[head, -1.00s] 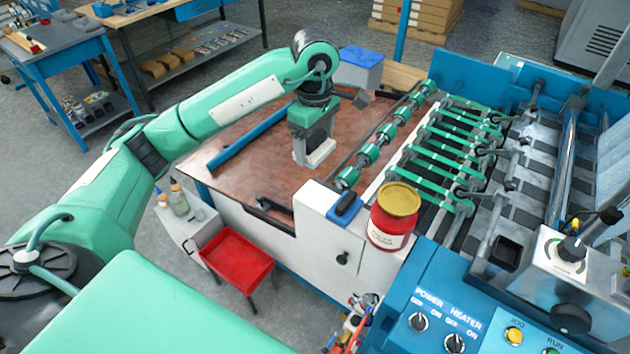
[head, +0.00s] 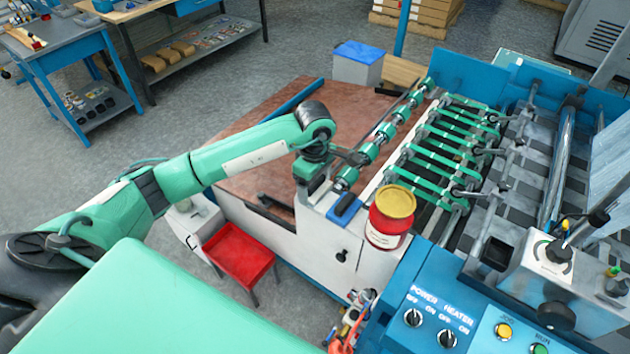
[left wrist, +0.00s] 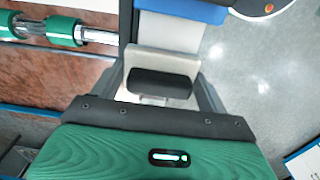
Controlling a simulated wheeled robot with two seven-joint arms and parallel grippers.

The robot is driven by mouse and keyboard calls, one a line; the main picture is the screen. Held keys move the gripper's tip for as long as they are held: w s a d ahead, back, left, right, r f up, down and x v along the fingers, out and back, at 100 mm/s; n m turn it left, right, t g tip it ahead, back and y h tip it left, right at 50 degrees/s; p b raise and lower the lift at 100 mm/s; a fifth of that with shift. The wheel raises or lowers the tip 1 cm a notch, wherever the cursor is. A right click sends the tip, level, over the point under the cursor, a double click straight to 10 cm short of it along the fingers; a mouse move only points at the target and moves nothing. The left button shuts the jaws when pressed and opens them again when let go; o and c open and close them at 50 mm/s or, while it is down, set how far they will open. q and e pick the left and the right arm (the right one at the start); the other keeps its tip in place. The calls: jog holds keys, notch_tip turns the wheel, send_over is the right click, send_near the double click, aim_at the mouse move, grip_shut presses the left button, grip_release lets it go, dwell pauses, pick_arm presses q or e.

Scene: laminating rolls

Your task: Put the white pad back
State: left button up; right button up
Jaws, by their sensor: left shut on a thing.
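My left gripper (head: 306,192) is at the left end of the white side cabinet top (head: 326,199) in the head view, just left of the blue pad (head: 345,208). In the left wrist view the gripper (left wrist: 164,85) is shut on the white pad (left wrist: 160,62), which shows as a cream block with a dark grip between the dark fingers. The head view mostly hides the white pad behind the gripper, and I cannot tell whether it touches the cabinet top. My right gripper is not in view.
A red tin with a yellow lid (head: 391,218) stands on the cabinet right of the blue pad. Green rollers (head: 368,154) run along the brown table (head: 262,150). A red tray (head: 240,252) stands in front, below the table.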

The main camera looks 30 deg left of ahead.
pick_arm(q)
jog(key=o, duration=1)
jog(key=shift+f, duration=0.1)
jog(key=shift+r, duration=0.25)
notch_tip(320, 180, up, 11)
jog(key=b, duration=0.4)
jog(key=shift+f, duration=0.2)
jog(key=shift+r, duration=0.6)
jog(key=shift+f, duration=0.1)
